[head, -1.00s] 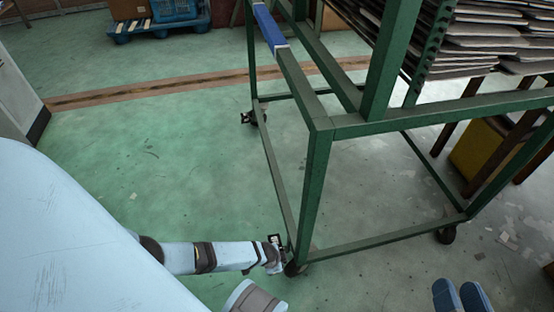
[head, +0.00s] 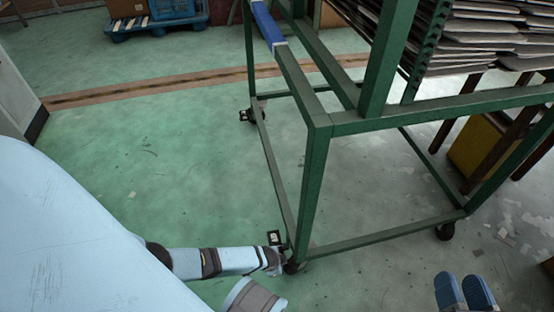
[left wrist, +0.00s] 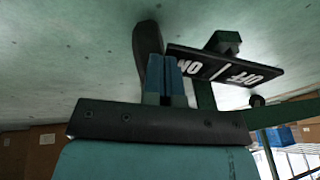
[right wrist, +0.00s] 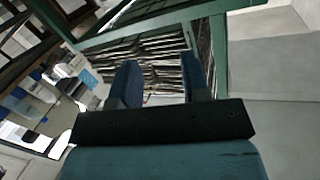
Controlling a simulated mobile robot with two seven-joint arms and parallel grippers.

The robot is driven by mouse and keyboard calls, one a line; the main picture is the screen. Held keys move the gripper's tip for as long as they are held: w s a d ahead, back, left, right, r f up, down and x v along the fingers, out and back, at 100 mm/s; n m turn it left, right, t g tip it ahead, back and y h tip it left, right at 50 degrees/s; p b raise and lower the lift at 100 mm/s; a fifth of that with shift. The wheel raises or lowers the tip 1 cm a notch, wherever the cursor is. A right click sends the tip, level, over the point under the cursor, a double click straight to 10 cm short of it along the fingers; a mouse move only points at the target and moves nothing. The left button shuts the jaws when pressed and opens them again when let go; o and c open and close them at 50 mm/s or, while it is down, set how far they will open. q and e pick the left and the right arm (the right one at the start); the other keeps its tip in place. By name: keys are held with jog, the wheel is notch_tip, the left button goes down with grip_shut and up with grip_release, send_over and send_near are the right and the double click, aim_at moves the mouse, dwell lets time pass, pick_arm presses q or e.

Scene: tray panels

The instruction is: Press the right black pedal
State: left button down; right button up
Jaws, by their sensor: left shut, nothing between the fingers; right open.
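The right black pedal (head: 274,238) sits at the near caster of the green cart. In the left wrist view the pedal (left wrist: 225,68) shows as a black plate with white ON and OFF lettering, upside down. My left gripper (head: 279,264) is low at that caster, just below the pedal in the head view. Its blue fingers (left wrist: 165,74) are shut and empty, beside the ON end; I cannot tell whether they touch it. My right gripper (head: 465,292) is open and empty at the lower right, away from the pedals. Another black pedal (head: 245,115) is at the far caster.
The green cart frame (head: 317,190) stands on casters, loaded with stacked panels (head: 485,45). A near caster wheel (head: 294,267) is close to my left gripper. A yellow box (head: 478,150) stands at the right. The green floor (head: 160,180) left of the cart is clear.

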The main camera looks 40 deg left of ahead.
jog(key=shift+f, duration=0.1)
notch_tip(320, 180, up, 8)
jog(key=d+r+m+t+p, duration=0.1)
jog(key=d+t+p, duration=0.15)
jog(key=p, duration=0.35)
pick_arm(q)
jog(key=d+p+v, duration=0.2)
jog(key=p+v, duration=0.2)
jog(key=v, duration=0.9)
jog(key=shift+s+d+r, duration=0.25)
jog(key=shift+s, duration=0.2)
pick_arm(e)
notch_tip(320, 180, down, 6)
jog(key=d+g+h, duration=0.1)
jog(key=g+h, duration=0.1)
jog(key=shift+s+d+f+h, duration=0.15)
jog(key=shift+s+f+h, duration=0.05)
jog(key=shift+s+h, duration=0.1)
pick_arm(q)
jog(key=shift+s, duration=0.1)
